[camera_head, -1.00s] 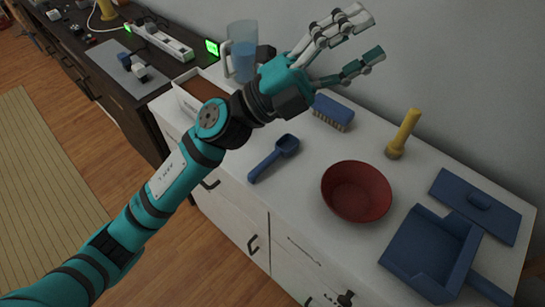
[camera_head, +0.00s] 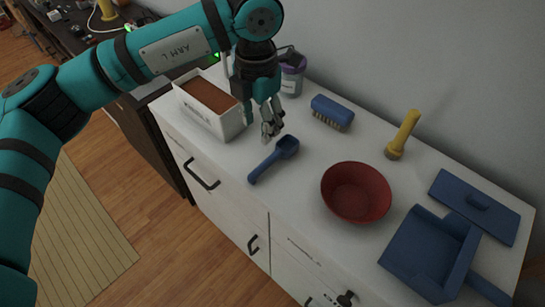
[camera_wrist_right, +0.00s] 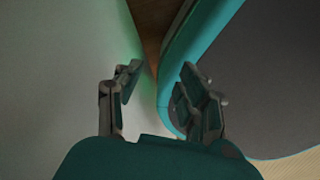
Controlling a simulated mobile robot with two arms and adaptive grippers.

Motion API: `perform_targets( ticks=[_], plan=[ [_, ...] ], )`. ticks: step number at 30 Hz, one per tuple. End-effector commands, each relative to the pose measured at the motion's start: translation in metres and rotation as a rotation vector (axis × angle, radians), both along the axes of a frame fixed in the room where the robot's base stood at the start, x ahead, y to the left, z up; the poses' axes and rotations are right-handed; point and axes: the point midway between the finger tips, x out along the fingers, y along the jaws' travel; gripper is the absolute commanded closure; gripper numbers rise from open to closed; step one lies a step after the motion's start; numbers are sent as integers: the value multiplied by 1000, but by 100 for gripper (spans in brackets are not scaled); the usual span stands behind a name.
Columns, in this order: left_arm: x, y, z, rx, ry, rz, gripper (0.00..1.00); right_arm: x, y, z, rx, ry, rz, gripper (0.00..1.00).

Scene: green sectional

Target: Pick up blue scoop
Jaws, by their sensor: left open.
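The blue scoop (camera_head: 273,158) lies on the white cabinet top in the head view, its bowl toward the back right and its handle toward the front left edge. My left gripper (camera_head: 270,130) points down just behind the scoop's bowl, close to it. It is open and holds nothing; whether it touches the scoop I cannot tell. My right gripper (camera_wrist_right: 162,100) shows only in the right wrist view, with its fingers apart and nothing between them.
On the white cabinet (camera_head: 290,195), a box with brown contents (camera_head: 212,103) stands left of my left gripper. A purple-lidded jar (camera_head: 292,75) and blue brush (camera_head: 332,112) are behind. A red bowl (camera_head: 356,192), yellow flashlight (camera_head: 402,135) and blue dustpan (camera_head: 432,250) are to the right.

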Motion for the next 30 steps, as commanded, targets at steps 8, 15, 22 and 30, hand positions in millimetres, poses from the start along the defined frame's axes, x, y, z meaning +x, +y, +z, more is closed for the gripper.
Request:
perform_targets(
  ticks=[8,15,22,30],
  plan=[
    [-1,-1,-60,-1,4,-3,54,0,-1,9,-2,0,0,60],
    [-1,-2,-85,-4,1,-3,54,0,-2,11,-3,-1,0,60],
    [-1,-5,-101,-4,5,-2,54,1,-2,17,-3,-1,1,60],
    [0,-9,-137,-5,2,-3,54,1,-2,23,-3,-1,1,60]
  ],
)
